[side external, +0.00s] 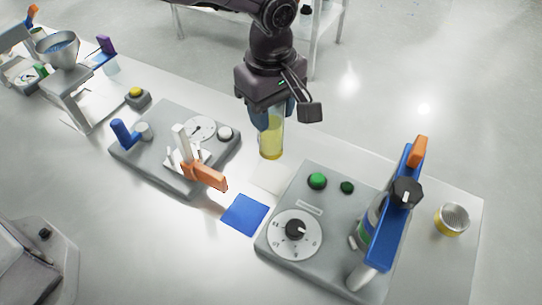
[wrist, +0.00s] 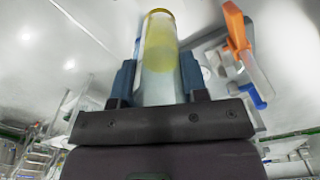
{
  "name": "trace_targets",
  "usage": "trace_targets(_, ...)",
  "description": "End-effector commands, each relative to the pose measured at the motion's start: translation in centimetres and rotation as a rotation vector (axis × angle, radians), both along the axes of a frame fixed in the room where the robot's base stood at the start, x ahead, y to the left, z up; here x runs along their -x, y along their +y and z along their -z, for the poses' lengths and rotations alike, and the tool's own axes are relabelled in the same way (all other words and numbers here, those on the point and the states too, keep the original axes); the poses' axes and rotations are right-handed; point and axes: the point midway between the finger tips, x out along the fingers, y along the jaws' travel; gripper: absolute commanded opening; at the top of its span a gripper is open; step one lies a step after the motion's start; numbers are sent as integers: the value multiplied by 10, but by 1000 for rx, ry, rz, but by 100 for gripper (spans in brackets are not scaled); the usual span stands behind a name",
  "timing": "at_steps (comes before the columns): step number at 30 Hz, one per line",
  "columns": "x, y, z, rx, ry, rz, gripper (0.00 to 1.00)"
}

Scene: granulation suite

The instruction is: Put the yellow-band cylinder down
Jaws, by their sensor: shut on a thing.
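The yellow-band cylinder (side external: 271,145) is a clear tube with a yellow part at its lower end. My gripper (side external: 268,118) is shut on its upper part and points down, holding it roughly upright. In the wrist view the cylinder (wrist: 160,55) sits between the two blue-grey fingers, with its yellow end away from the palm. Its lower end is just behind a white square (side external: 270,178) on the table. I cannot tell whether it touches the table.
A blue square (side external: 245,214) lies in front of the white one. A grey device with a dial and orange-tipped lever (side external: 205,175) stands left. A grey dial unit with a blue upright (side external: 325,235) stands right. A yellow-banded round container (side external: 452,219) is far right.

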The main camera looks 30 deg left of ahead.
Motion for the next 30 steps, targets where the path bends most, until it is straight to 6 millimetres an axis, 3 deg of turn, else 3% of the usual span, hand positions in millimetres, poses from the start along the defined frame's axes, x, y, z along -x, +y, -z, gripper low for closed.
trace_targets(4, 1, 0, 29, -2, 4, 0, 0)
trace_targets(18, 0, 0, 78, 0, 1, 0, 0)
trace_targets(30, 0, 0, 83, 1, 0, 0, 0)
